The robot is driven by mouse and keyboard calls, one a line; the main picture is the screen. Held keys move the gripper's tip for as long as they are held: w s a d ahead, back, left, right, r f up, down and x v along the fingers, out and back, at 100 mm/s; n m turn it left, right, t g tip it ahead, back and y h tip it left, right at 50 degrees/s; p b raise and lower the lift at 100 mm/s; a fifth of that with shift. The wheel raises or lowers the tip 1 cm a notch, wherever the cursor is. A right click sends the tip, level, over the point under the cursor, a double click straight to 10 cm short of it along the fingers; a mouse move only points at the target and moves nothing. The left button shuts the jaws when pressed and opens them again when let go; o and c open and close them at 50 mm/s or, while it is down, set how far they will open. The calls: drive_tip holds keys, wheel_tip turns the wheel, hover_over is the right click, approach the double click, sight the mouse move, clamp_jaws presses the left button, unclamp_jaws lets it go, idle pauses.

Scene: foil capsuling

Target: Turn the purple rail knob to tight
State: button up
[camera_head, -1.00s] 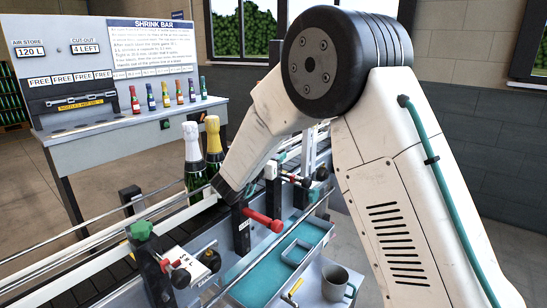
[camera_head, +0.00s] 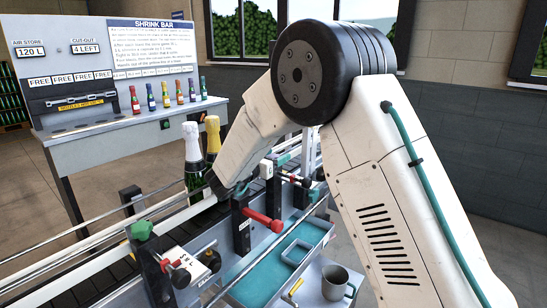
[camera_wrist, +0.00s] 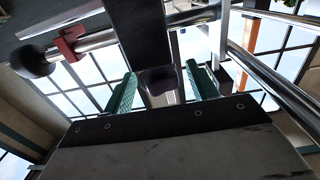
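In the wrist view a dark purple knob (camera_wrist: 160,80) sits on a pale metal stem, between the two teal fingers of my gripper (camera_wrist: 160,86). The fingers stand apart, one on each side of the knob. A narrow gap seems to show on both sides; I cannot tell whether either finger touches it. In the head view my gripper (camera_head: 216,188) is low over the conveyor rail, just in front of the bottles, and its fingers are hard to make out. The purple knob is hidden there behind my wrist.
A white-foiled bottle (camera_head: 192,158) and a gold-foiled bottle (camera_head: 212,138) stand right behind my gripper. A red handle (camera_head: 263,220), a green knob (camera_head: 142,230) and a black knob (camera_head: 210,260) stick out nearby. A grey mug (camera_head: 335,281) stands at the front right.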

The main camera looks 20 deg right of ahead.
sight(274, 156)
drive_tip(key=shift+r, duration=0.5)
wheel_tip(274, 156, up, 3)
drive_tip(key=shift+s+f, duration=0.1)
drive_tip(key=shift+s, duration=0.05)
drive_tip(key=s+r, duration=0.1)
drive_tip(key=s, duration=1.4)
drive_tip(key=shift+s, duration=0.4)
